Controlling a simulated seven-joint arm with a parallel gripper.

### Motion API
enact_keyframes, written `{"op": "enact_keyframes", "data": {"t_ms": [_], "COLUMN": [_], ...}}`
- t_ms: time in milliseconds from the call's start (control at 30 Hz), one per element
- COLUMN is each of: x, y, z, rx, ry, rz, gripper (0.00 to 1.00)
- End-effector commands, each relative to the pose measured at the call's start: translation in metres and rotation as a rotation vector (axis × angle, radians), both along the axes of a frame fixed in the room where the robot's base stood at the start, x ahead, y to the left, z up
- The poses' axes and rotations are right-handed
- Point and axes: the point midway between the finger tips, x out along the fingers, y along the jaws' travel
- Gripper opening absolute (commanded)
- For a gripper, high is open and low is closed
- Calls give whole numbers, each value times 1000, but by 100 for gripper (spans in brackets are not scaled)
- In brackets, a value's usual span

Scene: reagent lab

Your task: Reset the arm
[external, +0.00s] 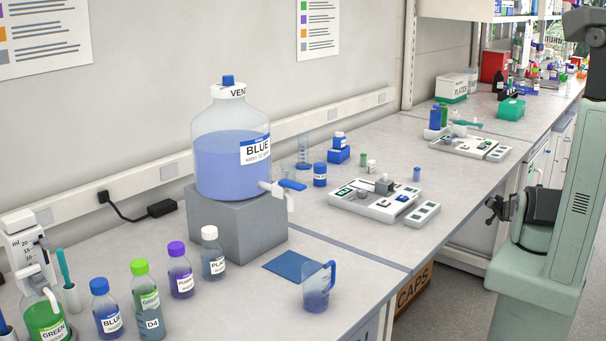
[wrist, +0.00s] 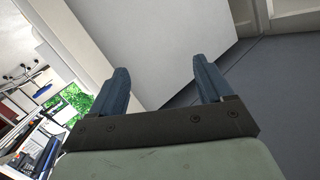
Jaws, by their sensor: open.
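My gripper (wrist: 162,85) shows in the wrist view with its two blue-grey fingers wide apart and nothing between them. In the external view my gripper (external: 497,208) is beside my green column at the right, out over the floor and clear of the bench. It faces left there and is small and dark. In the wrist view a plain white panel and grey floor lie beyond the fingers.
A large blue carboy (external: 232,165) stands on a grey block, with a beaker (external: 317,290) near the bench's front edge. Several capped bottles (external: 150,298) stand at the left. A device (external: 375,203) sits mid-bench. A cardboard box (external: 413,290) is below. Floor (external: 450,300) near my column is clear.

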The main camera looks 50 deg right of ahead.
Motion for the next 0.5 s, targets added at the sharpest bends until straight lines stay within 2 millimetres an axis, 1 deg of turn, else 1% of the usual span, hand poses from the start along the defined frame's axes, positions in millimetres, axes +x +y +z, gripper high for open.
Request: {"op": "enact_keyframes", "data": {"t_ms": [33, 167, 200, 267, 300, 367, 400, 467, 500], "x": [16, 49, 57, 69, 76, 86, 92, 99, 103], "y": [24, 75, 91, 116, 132, 158, 175, 200, 217], "z": [-13, -44, -54, -68, -77, -90, -99, -112, -120], "rx": [19, 57, 69, 84, 96, 112, 123, 141, 153], "ry": [32, 118, 144, 187, 215, 259, 288, 334, 363], "rz": [21, 72, 89, 115, 133, 161, 181, 210, 230], "gripper": [79, 79, 79, 79, 79, 79, 79, 79, 79]}}
